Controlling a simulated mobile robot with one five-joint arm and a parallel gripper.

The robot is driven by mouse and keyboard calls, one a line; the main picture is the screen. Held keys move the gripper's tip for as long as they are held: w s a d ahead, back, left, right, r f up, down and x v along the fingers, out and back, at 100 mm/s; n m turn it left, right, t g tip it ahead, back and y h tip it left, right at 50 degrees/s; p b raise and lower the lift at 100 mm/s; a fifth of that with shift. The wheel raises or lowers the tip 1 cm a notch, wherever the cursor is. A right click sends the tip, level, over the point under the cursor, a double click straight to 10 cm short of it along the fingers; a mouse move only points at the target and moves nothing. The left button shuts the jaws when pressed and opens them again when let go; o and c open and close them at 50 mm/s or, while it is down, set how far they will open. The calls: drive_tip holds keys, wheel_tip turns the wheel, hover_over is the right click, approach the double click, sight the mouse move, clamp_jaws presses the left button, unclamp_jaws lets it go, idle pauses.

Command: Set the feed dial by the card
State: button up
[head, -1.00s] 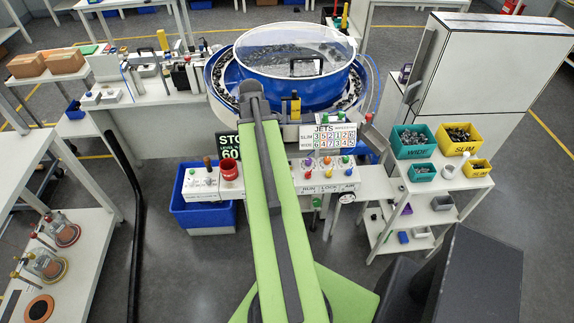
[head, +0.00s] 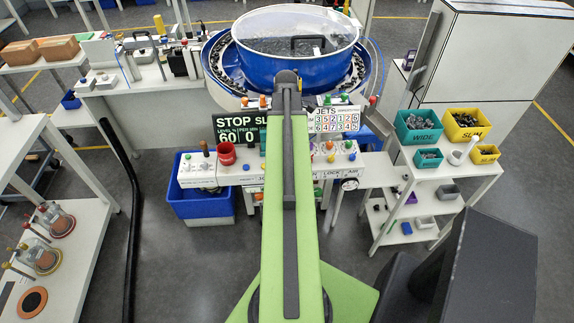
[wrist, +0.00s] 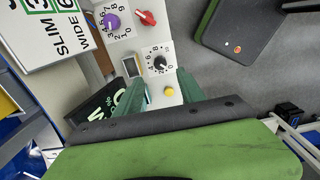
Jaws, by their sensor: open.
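In the wrist view a white panel carries a black knob (wrist: 160,63) in a ring of numbers, a purple knob (wrist: 111,21) with its own numbers, and a red knob (wrist: 147,18). I cannot read which one is labelled feed. My gripper (wrist: 160,80) is open and empty, its two green fingers either side of a yellow button (wrist: 169,91), just short of the black knob. The jets card (head: 337,119), with slim and wide number rows, stands behind the panel (head: 200,172); its corner shows in the wrist view (wrist: 60,58). In the head view my arm hides the gripper and part of the panel.
The blue bowl (head: 262,60) with a clear cover stands behind the panel. A dark stop sign (head: 228,128) stands left of the card. Bins such as the teal one (head: 420,125) stand on the right shelf.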

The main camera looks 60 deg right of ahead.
wheel_tip(320, 180, down, 9)
drive_tip(key=b, duration=0.7)
drive_tip(key=shift+f+b, duration=0.1)
drive_tip(key=shift+b, duration=0.2)
